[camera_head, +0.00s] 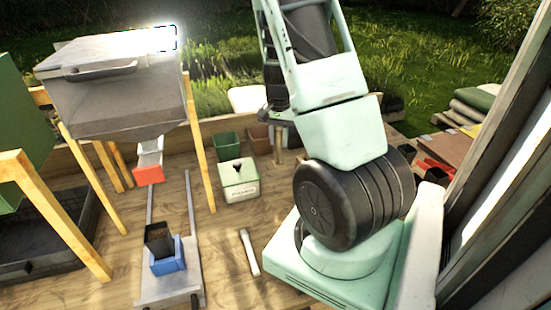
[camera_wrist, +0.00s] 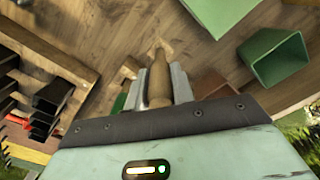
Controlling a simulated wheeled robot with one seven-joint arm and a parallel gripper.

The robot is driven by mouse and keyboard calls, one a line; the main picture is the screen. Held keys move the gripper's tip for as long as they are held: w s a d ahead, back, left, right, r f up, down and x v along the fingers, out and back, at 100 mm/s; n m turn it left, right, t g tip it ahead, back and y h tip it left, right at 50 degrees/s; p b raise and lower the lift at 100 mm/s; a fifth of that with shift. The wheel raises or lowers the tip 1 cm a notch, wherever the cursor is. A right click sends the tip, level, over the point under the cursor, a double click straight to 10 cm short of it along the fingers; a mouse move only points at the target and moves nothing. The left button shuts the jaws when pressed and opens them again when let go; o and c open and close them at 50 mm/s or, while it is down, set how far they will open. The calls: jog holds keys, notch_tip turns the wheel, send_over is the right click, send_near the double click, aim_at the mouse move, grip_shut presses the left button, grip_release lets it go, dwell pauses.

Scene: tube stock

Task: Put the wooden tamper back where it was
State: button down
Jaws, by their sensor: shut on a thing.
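The wooden tamper (camera_wrist: 159,82) is a slim, rounded, light-brown piece in the wrist view. My gripper (camera_wrist: 160,84) is shut on it, with one pale metal finger on each side. The tamper's narrow end sticks out past the fingertips over the plank table (camera_wrist: 105,25). Whether it touches the wood cannot be told. In the head view my arm covers most of the gripper, and I cannot clearly make out the tamper there.
A green pot (camera_wrist: 275,55) and a brown pot (camera_wrist: 210,84) are beside my gripper. A metal hopper (camera_head: 115,85) stands left.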

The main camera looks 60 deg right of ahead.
aim_at(279, 149)
jog(key=shift+f+p, duration=0.4)
jog(key=shift+f, duration=2.6)
jog(key=shift+f, duration=0.15)
jog(key=c, duration=1.2)
grip_release()
notch_tip(279, 149, up, 12)
jog(key=shift+r+b, duration=0.2)
jog(key=shift+b, duration=0.8)
jog(key=shift+s, duration=0.1)
